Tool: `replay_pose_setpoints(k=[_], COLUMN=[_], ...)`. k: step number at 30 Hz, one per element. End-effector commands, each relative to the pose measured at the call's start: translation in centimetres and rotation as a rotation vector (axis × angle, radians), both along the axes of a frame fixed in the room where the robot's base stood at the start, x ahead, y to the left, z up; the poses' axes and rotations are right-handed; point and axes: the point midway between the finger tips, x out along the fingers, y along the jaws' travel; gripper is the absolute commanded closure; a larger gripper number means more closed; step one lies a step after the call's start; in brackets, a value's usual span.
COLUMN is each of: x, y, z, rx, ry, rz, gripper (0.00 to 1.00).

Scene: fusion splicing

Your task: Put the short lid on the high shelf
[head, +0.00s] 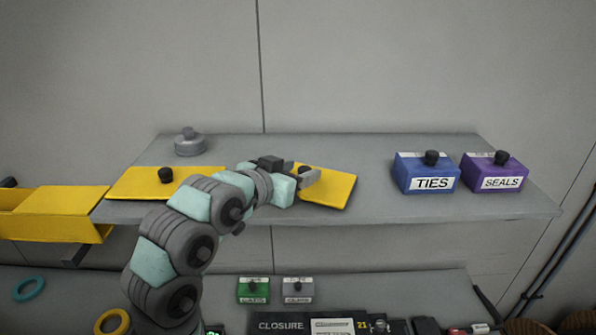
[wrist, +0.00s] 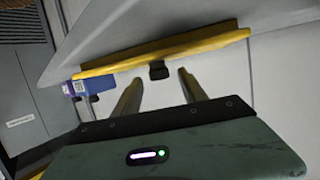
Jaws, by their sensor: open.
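Two yellow lids with black knobs lie on the high grey shelf (head: 370,160). The shorter lid (head: 335,188) is mid-shelf, near the front edge, and the longer lid (head: 135,184) is at the left. My gripper (head: 308,178) is open at the shorter lid's knob and partly hides it. In the wrist view a yellow lid (wrist: 205,44) shows edge-on, and its black knob (wrist: 158,70) lies just past the gap between my open fingertips (wrist: 158,75). The fingers look empty.
A blue TIES box (head: 427,173) and a purple SEALS box (head: 493,175) stand at the shelf's right. A grey round knobbed piece (head: 189,145) is at the back left. A yellow open bin (head: 60,212) is left of the shelf. The shelf between short lid and TIES box is clear.

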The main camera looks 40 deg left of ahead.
Motion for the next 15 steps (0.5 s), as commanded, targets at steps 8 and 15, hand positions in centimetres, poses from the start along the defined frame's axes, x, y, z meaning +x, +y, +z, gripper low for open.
replay_pose_setpoints(k=[8, 15], x=[-1.9, -6.6], y=[-0.2, -0.9], z=[0.7, 2.2], rx=[0.002, 0.003], ry=[-0.001, -0.004], rz=[0.002, 0.004], gripper=[0.5, 0.5])
